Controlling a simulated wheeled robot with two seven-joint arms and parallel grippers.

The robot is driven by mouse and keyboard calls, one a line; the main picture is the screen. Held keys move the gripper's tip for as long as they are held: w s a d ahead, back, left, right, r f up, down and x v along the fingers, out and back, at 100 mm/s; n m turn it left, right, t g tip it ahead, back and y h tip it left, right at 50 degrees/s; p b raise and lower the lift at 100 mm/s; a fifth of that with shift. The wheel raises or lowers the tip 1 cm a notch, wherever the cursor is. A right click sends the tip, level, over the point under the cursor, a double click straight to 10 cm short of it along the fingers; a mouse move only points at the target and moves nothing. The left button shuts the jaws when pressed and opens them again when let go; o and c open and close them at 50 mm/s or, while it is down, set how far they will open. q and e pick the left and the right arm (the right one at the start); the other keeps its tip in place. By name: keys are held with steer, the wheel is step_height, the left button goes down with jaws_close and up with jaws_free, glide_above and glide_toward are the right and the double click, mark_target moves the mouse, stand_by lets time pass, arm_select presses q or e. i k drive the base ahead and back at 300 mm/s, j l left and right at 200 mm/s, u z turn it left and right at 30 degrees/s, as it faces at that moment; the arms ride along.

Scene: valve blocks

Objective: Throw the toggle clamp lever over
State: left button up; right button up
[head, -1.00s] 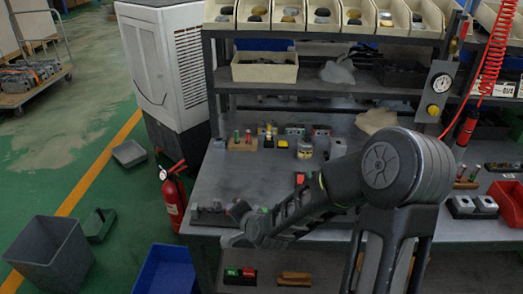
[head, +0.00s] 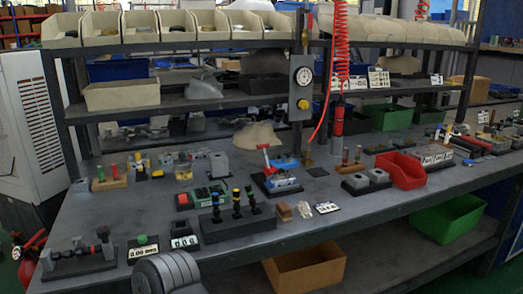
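A blue fixture (head: 283,174) on a black base stands near the middle of the bench. A red lever (head: 266,158) rises from its left side, with a red bar across the top. It looks like the toggle clamp; the lever stands roughly upright, leaning a little. Neither of my grippers is in the head view. Only a rounded grey link of my arm shows at the bottom left, well apart from the clamp.
The grey bench (head: 330,222) carries a black block with several dark posts (head: 237,205) left of the clamp. A red bin (head: 401,170) and grey blocks (head: 366,181) are to its right. A gauge post (head: 301,85) and a red coiled hose (head: 340,50) stand behind.

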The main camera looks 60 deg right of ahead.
mark_target(260, 146)
steer(key=i+l, duration=0.15)
steer(key=i, duration=0.35)
steer(key=z, duration=2.25)
